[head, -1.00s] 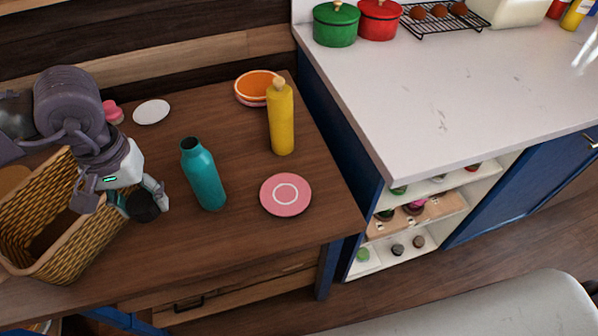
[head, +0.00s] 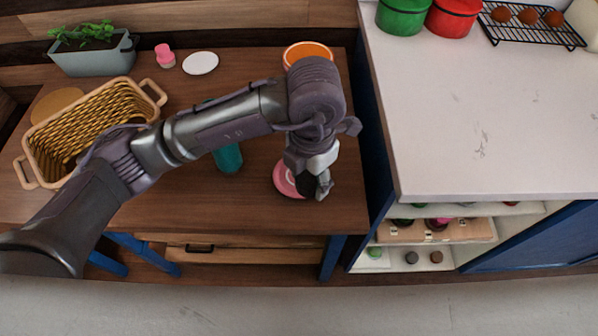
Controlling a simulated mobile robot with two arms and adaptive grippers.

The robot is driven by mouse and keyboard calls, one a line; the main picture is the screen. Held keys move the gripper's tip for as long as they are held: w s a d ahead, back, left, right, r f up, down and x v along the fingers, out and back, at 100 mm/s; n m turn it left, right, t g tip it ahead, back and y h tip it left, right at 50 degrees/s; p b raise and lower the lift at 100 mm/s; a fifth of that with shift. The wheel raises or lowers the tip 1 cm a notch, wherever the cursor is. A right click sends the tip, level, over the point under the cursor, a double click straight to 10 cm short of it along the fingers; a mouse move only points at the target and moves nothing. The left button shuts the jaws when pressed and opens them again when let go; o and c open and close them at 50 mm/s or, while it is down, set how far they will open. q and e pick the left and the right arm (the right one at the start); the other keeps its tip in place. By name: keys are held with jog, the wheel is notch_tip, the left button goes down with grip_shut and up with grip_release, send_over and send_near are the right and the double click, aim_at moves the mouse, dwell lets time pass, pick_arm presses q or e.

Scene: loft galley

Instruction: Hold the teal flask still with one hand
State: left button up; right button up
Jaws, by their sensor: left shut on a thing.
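The teal flask (head: 228,159) stands on the wooden counter. My left forearm crosses in front of it and hides its middle; its lower body shows below the arm. My left gripper (head: 318,188) is to the right of the flask and apart from it, over the pink saucer (head: 284,181). It is shut on a small dark thing (head: 304,180), mostly hidden by the fingers, so I cannot tell what it is. My right gripper is not in view.
A wicker basket (head: 67,126) stands at left, with a planter (head: 95,62) behind it. A white plate (head: 201,63) and orange bowl (head: 307,53) are at the back. The yellow bottle is hidden. The pale worktop (head: 470,120) at right has free room.

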pick_arm(q)
jog(key=s+d+n, duration=0.1)
jog(key=d+n, duration=0.1)
jog(key=n, duration=0.1)
jog(key=n+p, duration=0.1)
jog(key=p, duration=0.1)
send_near(283, 181)
jog(key=d+f, duration=0.1)
jog(key=w+d+f, duration=0.1)
jog(key=d+f, duration=0.1)
jog(key=shift+w+d, duration=0.3)
jog(key=shift+d, duration=0.05)
notch_tip(283, 181, down, 4)
jog(key=shift+r, duration=0.1)
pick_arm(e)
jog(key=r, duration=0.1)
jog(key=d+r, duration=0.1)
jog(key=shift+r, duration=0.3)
pick_arm(q)
jog(key=shift+f, duration=0.25)
jog(key=o, duration=1.3)
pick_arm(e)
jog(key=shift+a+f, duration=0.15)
